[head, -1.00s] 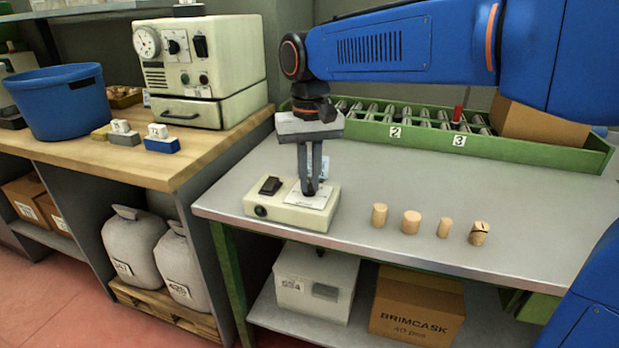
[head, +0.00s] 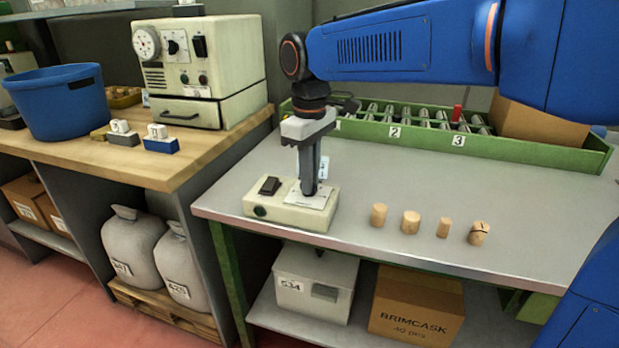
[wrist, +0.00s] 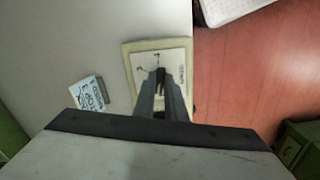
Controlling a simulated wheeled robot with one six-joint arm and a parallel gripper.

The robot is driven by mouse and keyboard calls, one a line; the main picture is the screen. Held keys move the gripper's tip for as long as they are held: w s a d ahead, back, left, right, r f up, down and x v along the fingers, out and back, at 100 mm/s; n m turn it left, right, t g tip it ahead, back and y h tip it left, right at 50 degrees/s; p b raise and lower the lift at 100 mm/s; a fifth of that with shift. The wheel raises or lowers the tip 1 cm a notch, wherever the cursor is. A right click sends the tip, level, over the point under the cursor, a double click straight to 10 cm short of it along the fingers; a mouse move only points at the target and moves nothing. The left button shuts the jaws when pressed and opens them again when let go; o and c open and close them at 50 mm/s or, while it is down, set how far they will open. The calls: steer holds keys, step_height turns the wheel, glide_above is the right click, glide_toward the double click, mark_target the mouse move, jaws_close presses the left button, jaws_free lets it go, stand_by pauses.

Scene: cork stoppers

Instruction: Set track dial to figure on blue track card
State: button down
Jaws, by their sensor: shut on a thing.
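A cream control box (head: 285,215) sits on the grey bench near its left front corner, with a black rocker switch (head: 269,186) on its left part. A white dial plate with small marks (wrist: 148,64) lies on its top; its figures are too small to read. My gripper (head: 309,190) points straight down on that plate, its fingers shut on the track dial, which they mostly hide. In the wrist view the gripper (wrist: 162,80) covers the middle of the plate. A small card with blue lettering (wrist: 90,93) stands or lies beside the box; it shows partly behind my gripper in the head view (head: 324,168).
Several corks (head: 410,222) stand in a row on the grey bench (head: 500,225), right of the box. A green rack (head: 380,135) with numbered lanes and a red piece (head: 457,113) runs along the back. A wooden bench at left holds a blue tub (head: 60,103) and a cream machine (head: 200,60).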

steer(key=shift+n, duration=1.3)
steer(key=c, duration=1.8)
jaws_free()
step_height(320, 180, up, 17)
steer(key=shift+r, duration=0.2)
